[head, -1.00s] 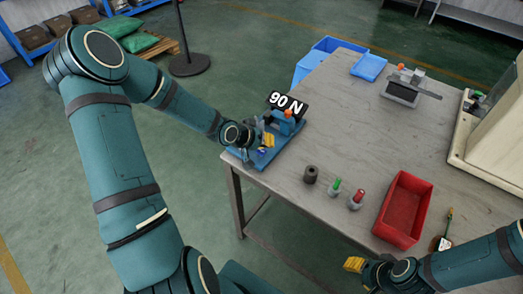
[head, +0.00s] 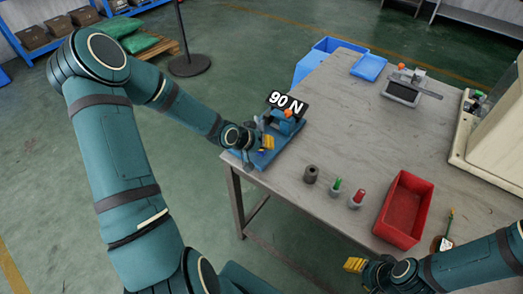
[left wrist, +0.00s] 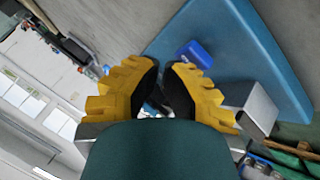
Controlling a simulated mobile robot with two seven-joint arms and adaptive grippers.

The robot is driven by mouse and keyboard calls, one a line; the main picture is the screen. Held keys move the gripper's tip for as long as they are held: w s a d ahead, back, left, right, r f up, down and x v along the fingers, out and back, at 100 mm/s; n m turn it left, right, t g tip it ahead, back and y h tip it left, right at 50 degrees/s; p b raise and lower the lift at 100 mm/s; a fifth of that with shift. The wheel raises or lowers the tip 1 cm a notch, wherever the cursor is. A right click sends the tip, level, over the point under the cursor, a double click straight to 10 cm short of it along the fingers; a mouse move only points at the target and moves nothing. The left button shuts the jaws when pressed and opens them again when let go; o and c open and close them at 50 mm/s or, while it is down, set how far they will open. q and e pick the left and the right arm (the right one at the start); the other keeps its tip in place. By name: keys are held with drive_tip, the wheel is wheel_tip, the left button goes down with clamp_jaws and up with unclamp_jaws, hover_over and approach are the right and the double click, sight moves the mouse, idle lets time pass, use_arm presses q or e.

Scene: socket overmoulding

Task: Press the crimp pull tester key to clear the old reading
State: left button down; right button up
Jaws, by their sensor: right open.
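The crimp pull tester (head: 283,125) is a blue device at the table's near left corner, with a black display (head: 288,104) reading 90 N. My left gripper (head: 266,143) is at the tester, over its blue base, and covers part of it. In the left wrist view the yellow fingers (left wrist: 162,75) have dark pads close together with a narrow gap. Ahead of them is the blue base (left wrist: 235,50) with a small blue block (left wrist: 195,53); I cannot tell whether that is the key or whether it is touched. My right gripper (head: 354,265) is open near the table's front edge.
A black cylinder (head: 311,174), a green-topped holder (head: 336,188), a red-topped holder (head: 357,199) and a red bin (head: 387,224) stand along the front. A grey device (head: 402,92) and blue tray (head: 369,67) are farther back. The table middle is clear.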

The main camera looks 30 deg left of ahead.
sight(265, 151)
use_arm(q)
drive_tip(key=shift+f, duration=0.3)
drive_tip(key=shift+r, duration=0.1)
idle(0.5)
drive_tip(key=shift+r+p, duration=0.85)
wheel_tip(265, 151, up, 5)
drive_tip(key=p, duration=0.5)
drive_tip(key=shift+r, duration=0.1)
idle(0.6)
